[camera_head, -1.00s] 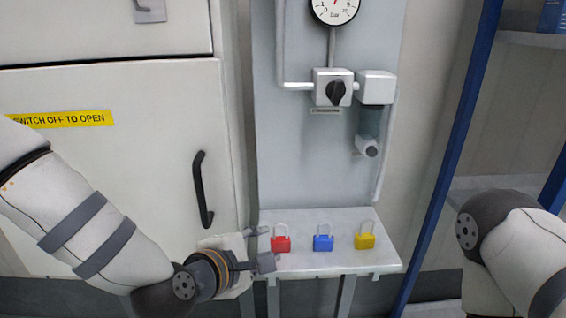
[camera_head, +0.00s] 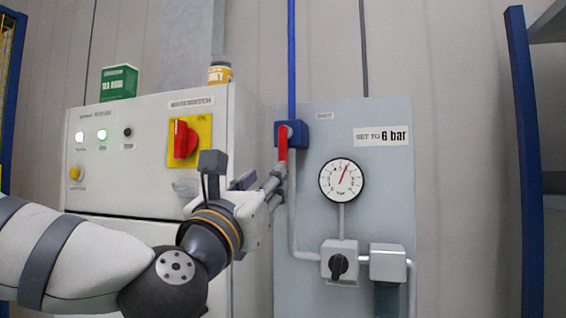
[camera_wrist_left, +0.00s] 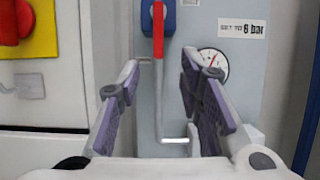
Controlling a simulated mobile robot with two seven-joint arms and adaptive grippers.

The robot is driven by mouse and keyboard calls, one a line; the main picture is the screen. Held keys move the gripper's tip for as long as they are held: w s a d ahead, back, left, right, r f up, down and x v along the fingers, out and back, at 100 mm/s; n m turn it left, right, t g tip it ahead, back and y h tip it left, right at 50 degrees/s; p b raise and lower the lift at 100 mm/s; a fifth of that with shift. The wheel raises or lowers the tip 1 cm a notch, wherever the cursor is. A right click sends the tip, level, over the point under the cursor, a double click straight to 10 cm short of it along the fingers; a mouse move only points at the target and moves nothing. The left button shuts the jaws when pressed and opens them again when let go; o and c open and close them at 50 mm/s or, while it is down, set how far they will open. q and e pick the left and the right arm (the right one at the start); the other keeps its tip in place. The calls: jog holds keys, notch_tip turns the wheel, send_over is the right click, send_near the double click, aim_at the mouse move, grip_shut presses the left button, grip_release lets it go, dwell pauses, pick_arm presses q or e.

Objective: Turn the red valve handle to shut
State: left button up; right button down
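The red valve handle (camera_head: 282,146) hangs straight down from a blue valve body (camera_head: 298,132) on the grey panel, in line with the pipes. A small label (camera_head: 324,116), seemingly "SHUT", is to the right of the valve. My left gripper (camera_head: 274,182) is at the handle's lower end in the head view. In the left wrist view the handle (camera_wrist_left: 158,32) is ahead of the gap between the spread fingers of my left gripper (camera_wrist_left: 159,70), and nothing is held. Whether a finger touches the handle I cannot tell. My right gripper is not in view.
A pressure gauge (camera_head: 342,180) and a black knob (camera_head: 338,266) are lower right of the valve. A white cabinet (camera_head: 140,160) with a red switch (camera_head: 185,139) on yellow stands to the left. A blue post (camera_head: 524,170) is at right.

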aim_at(283, 159)
pick_arm(q)
jog(key=x, duration=1.1)
jog(key=shift+w, duration=0.3)
grip_shut()
